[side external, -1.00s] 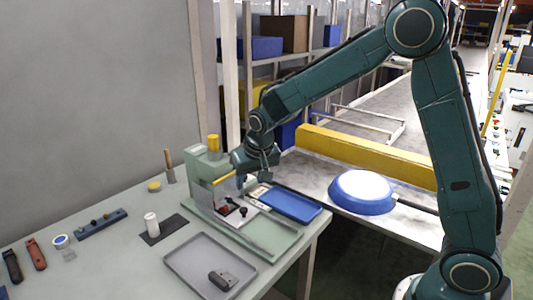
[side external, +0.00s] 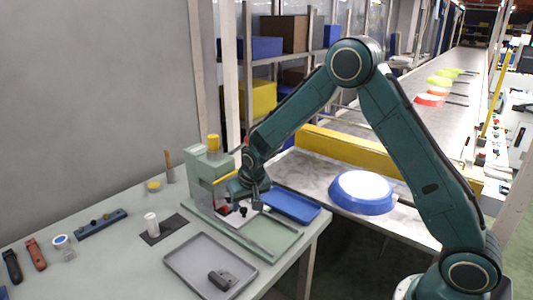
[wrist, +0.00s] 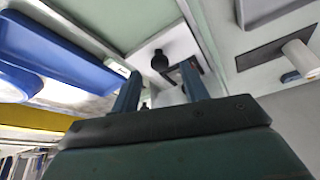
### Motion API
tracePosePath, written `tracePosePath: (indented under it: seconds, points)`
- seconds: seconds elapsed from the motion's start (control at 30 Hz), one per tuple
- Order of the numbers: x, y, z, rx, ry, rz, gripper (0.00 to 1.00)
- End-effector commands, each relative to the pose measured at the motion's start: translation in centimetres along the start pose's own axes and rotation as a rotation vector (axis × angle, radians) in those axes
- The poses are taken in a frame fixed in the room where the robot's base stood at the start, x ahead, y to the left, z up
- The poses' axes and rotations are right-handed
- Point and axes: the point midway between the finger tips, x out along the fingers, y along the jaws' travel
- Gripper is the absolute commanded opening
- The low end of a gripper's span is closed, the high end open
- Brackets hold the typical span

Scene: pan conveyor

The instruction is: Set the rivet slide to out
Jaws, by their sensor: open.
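The green riveting press (side external: 208,172) stands on the workbench with a yellow knob on top. A light slide plate with a black round knob (side external: 243,210) lies in its base. The knob also shows in the wrist view (wrist: 160,61), beyond the fingertips and roughly between their lines. My gripper (side external: 257,206) is low over the press base, just right of the knob. In the wrist view its two fingers (wrist: 160,84) are apart with nothing held between them. I cannot tell the slide's exact position, as my gripper partly covers that area.
A blue tray (side external: 307,219) lies right of the press base. A grey tray (side external: 180,262) with a dark part is in front. A white cylinder (side external: 151,222) stands on a dark mat at left. A blue-rimmed pan (side external: 362,187) sits on the conveyor.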

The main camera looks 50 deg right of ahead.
Motion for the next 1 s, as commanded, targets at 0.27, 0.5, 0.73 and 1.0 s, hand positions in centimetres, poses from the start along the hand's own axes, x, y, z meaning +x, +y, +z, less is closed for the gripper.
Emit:
tracePosePath:
  seconds: [0.27,0.5,0.73,1.0]
  points:
    - [2.0,0.0,0.0,0.0,-0.001,0.0,0.45]
    - [2.2,0.0,0.0,0.0,0.0,0.0,0.45]
    - [2.2,0.0,0.0,0.0,0.0,0.0,0.23]
    - [2.2,0.0,0.0,0.0,0.0,0.0,0.0]
